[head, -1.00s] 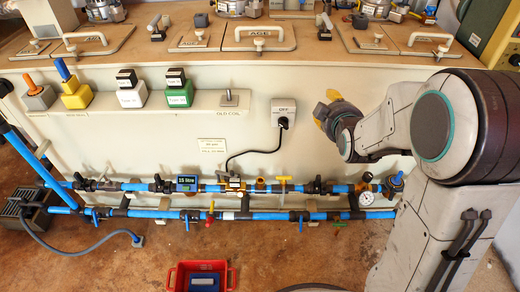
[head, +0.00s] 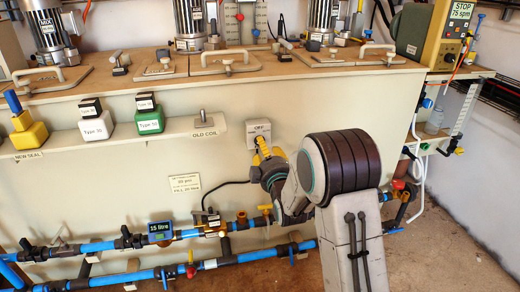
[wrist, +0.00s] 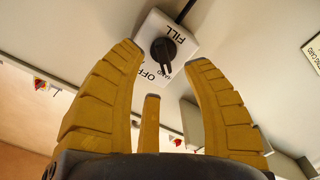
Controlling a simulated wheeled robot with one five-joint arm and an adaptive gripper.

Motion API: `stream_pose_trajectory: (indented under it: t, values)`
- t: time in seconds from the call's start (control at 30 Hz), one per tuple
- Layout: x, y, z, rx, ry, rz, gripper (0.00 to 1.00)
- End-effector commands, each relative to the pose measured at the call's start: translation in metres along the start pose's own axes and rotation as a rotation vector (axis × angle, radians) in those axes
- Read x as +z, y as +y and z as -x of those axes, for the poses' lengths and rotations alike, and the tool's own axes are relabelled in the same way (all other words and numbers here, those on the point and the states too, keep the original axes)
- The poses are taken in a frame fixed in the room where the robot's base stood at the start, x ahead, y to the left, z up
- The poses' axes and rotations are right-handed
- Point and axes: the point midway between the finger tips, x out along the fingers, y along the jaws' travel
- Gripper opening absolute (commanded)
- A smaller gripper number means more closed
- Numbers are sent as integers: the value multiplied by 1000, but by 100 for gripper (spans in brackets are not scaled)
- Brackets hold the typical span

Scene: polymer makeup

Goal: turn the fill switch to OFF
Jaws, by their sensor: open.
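The fill switch (head: 258,132) is a white box on the pale front panel, right of the "OLD COIL" shelf. The wrist view shows its black knob (wrist: 164,49) between "FILL" and "OFF" lettering. I see nothing held; contact with the box is unclear.
A black cable runs from the switch to the blue pipes (head: 100,246) below. A counter with hatches (head: 228,66) is above.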

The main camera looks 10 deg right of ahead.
Motion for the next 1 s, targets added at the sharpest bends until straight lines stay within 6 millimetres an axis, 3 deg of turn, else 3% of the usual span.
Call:
stream_pose_trajectory:
  t: [0.4,0.93,1.0]
  values:
    - [1,-1,-41,-1,-1,-1,45]
    - [0,-1,-48,-2,-1,-1,47]
    - [0,-1,-48,-2,-1,-1,41]
